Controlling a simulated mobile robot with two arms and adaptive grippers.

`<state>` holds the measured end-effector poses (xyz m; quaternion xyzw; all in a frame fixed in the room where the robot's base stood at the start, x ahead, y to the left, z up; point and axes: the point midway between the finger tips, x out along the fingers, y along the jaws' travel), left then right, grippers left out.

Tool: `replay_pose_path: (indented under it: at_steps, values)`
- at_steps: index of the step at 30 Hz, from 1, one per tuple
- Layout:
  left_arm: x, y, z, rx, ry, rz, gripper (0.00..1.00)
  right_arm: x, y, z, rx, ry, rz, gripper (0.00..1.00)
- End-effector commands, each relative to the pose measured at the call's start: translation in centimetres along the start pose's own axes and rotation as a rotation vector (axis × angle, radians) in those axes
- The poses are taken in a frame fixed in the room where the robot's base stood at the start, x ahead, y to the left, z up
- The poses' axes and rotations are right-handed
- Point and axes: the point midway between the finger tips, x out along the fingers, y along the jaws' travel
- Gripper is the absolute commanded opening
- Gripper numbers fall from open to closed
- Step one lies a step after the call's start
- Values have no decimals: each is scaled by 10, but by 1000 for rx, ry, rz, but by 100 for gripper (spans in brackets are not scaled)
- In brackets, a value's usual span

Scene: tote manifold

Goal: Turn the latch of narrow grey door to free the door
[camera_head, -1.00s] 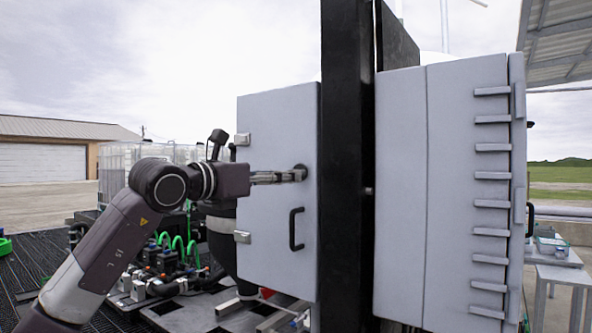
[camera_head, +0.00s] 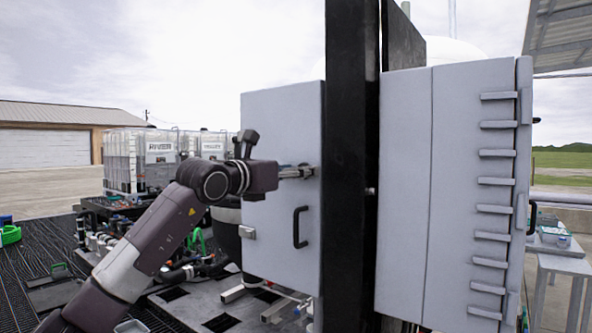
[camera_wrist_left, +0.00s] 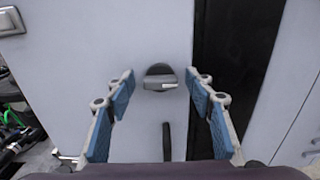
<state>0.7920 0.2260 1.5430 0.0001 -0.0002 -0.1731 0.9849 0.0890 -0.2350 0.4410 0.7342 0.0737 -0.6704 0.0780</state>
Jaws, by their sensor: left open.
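The narrow grey door (camera_head: 282,130) stands upright left of a black post in the head view, and its face fills much of the left wrist view (camera_wrist_left: 110,60). Its latch is a dark round knob with a light grey bar (camera_wrist_left: 160,77), the bar lying roughly level. In the head view the latch is mostly hidden by the gripper. A black handle (camera_head: 298,227) is below the latch. My left gripper (camera_head: 305,172) points at the latch. In the wrist view its blue-padded fingers (camera_wrist_left: 160,90) are open, one on each side of the latch, with gaps visible. My right gripper is not in view.
The black post (camera_head: 352,160) stands right beside the door. A wide grey cabinet (camera_head: 405,190) with several ledges is right of it. Caged white tanks (camera_head: 160,155) and pipework lie behind my left arm. A hinge (camera_head: 247,232) is on the door's left edge.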

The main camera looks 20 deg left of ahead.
Motion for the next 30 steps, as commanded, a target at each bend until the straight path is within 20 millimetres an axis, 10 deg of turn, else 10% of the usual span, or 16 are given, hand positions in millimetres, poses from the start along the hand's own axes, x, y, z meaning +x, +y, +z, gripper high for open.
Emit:
replay_pose_path:
  at_steps: [12, 30]
  values:
    - [0, 0, 0, 0, 0, 0, 7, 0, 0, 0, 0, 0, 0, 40]
    - [-1, -1, 0, 226, -1, 1, 7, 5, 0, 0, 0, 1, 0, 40]
